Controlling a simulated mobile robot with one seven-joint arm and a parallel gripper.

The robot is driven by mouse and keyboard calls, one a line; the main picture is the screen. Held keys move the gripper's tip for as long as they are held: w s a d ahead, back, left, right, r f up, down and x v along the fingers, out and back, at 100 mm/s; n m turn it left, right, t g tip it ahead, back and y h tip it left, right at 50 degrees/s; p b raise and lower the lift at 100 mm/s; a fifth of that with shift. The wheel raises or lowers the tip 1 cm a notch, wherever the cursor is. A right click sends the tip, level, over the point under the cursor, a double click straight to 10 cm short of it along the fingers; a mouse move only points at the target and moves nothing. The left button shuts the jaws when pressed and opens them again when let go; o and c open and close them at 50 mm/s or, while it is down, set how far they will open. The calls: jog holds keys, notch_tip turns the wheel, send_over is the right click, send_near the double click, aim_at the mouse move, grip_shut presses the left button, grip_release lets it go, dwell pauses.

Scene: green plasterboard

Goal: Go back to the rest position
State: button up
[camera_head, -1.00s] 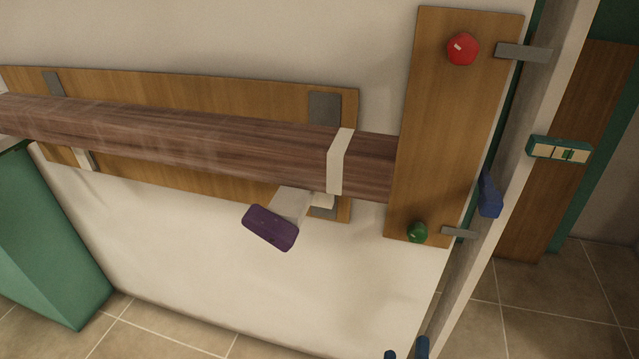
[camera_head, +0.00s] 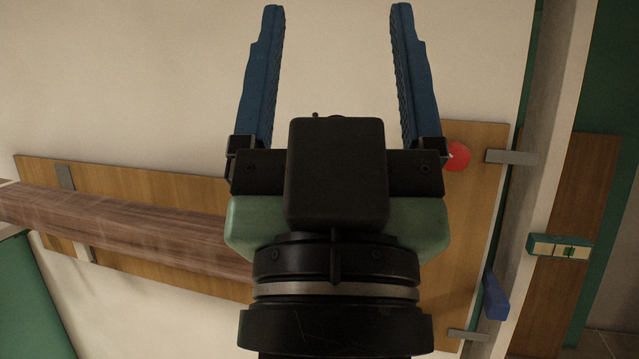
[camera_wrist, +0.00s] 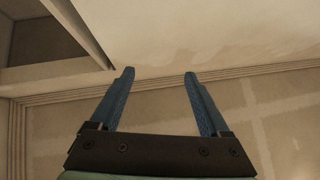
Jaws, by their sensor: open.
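My gripper (camera_head: 332,25) fills the middle of the head view, its two blue fingers spread wide, pointing up in the picture with nothing between them. It also shows in the wrist view (camera_wrist: 160,76), open and empty. In the head view it stands in front of the pale wall and hides part of the wooden board (camera_head: 474,240), including its left side. The brown wooden bar (camera_head: 120,215) runs in from the left and passes out of sight behind my gripper. The purple-ended handle and the white band are hidden.
A red knob (camera_head: 457,156) sits beside my right finger's base in the picture. At the right are grey brackets (camera_head: 512,157), a blue lever (camera_head: 495,297) and a green switch plate (camera_head: 559,247). A green cabinet (camera_head: 35,305) stands lower left. The wall (camera_head: 130,80) above the bar is bare.

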notch_tip(320, 180, up, 20)
jog(key=s+a+y+p, duration=0.1)
jog(key=p, duration=1.7)
jog(key=shift+s+t, duration=0.2)
jog(key=shift+t, duration=0.1)
jog(key=shift+f, duration=0.15)
